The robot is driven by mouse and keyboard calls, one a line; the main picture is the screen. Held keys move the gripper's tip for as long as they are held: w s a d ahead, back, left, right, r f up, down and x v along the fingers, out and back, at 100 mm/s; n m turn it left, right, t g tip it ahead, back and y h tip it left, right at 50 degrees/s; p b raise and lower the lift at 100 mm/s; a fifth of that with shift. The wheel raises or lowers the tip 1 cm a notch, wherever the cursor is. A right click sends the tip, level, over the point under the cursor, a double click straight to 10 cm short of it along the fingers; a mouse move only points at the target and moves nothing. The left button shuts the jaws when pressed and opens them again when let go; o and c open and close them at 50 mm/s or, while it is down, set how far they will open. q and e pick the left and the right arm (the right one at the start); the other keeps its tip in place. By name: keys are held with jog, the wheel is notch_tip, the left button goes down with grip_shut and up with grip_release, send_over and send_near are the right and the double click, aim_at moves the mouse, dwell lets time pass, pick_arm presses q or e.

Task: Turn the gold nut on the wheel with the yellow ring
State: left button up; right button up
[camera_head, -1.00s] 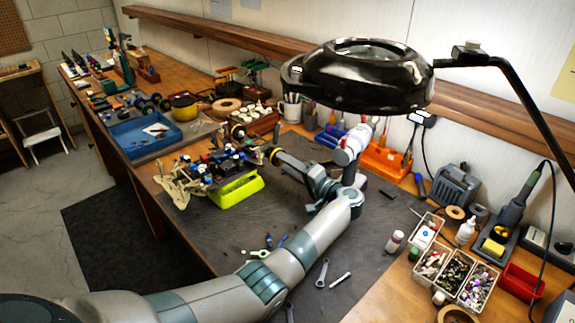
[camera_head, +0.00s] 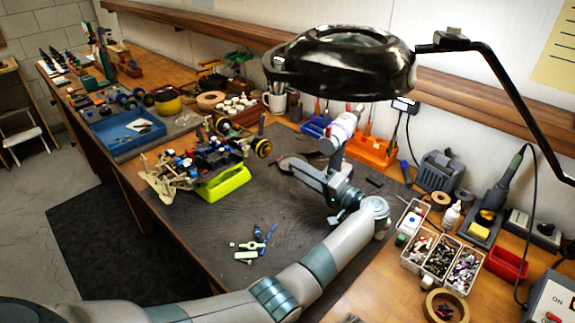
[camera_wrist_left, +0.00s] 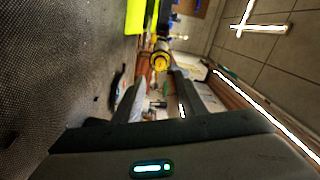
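The RC car (camera_head: 205,160) rests on a lime-green stand (camera_head: 223,181) on the dark mat. Its wheel with the yellow ring (camera_head: 263,148) sticks out on the right side. That wheel also shows in the left wrist view (camera_wrist_left: 160,62), facing the camera beyond the fingers. The gold nut at its centre is too small to make out clearly. My left gripper (camera_head: 284,163) is just right of the wheel and apart from it. In the left wrist view its two fingers (camera_wrist_left: 158,90) are spread with nothing between them. My right gripper is out of view.
A black lamp (camera_head: 345,65) hangs over the bench. Small tools (camera_head: 255,245) lie on the mat in front of the car. A blue tray (camera_head: 128,132) stands at left; parts bins (camera_head: 440,258) stand at right. The mat between tools and car is clear.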

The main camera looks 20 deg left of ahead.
pick_arm(q)
jog(key=v, duration=0.6)
jog(key=shift+b, duration=0.4)
jog(key=shift+s+f, duration=0.15)
